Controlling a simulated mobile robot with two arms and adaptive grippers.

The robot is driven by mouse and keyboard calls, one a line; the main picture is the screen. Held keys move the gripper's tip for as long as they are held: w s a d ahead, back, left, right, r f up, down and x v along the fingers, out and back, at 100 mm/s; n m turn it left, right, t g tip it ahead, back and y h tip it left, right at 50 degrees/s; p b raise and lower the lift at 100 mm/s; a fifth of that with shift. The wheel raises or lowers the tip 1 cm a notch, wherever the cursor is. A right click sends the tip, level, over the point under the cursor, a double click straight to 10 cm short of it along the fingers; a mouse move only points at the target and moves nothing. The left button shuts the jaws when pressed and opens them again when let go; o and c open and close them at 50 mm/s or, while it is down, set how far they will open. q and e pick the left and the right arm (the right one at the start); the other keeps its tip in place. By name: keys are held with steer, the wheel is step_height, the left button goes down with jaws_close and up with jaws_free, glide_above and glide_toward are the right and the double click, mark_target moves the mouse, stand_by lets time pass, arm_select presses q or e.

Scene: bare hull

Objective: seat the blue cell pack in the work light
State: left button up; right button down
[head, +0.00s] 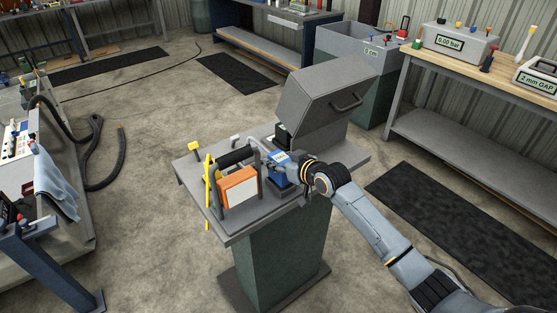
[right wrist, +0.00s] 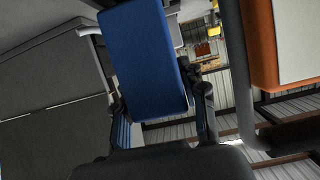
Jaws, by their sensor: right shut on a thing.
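The work light (head: 238,188), an orange box with a pale front panel and a dark top handle in a grey frame, stands on a grey pedestal top (head: 262,222). The blue cell pack (head: 279,158) is just right of it. In the right wrist view the pack (right wrist: 150,62) fills the middle, between the two fingers of my right gripper (right wrist: 162,112), which is shut on it. The work light's orange side (right wrist: 260,45) is close by on the right there, apart from the pack. The light's socket is not clear. My left gripper is out of view.
A grey hooded box (head: 318,108) with a handle stands behind the pack and also fills the left of the right wrist view (right wrist: 55,120). A yellow strip (head: 209,190) is left of the light. A yellow-topped post (head: 195,147) stands at the back left corner.

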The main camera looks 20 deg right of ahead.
steer(key=shift+r, duration=0.15)
steer(key=shift+f+b, duration=0.95)
steer(key=shift+f, duration=0.9)
steer(key=c, duration=0.7)
jaws_free()
steer(key=shift+s, duration=0.15)
steer(key=v, duration=1.1)
steer(key=shift+s+d+r, duration=0.2)
steer(key=shift+s+r, duration=0.05)
steer(key=shift+s, duration=0.05)
steer(key=shift+f, duration=0.1)
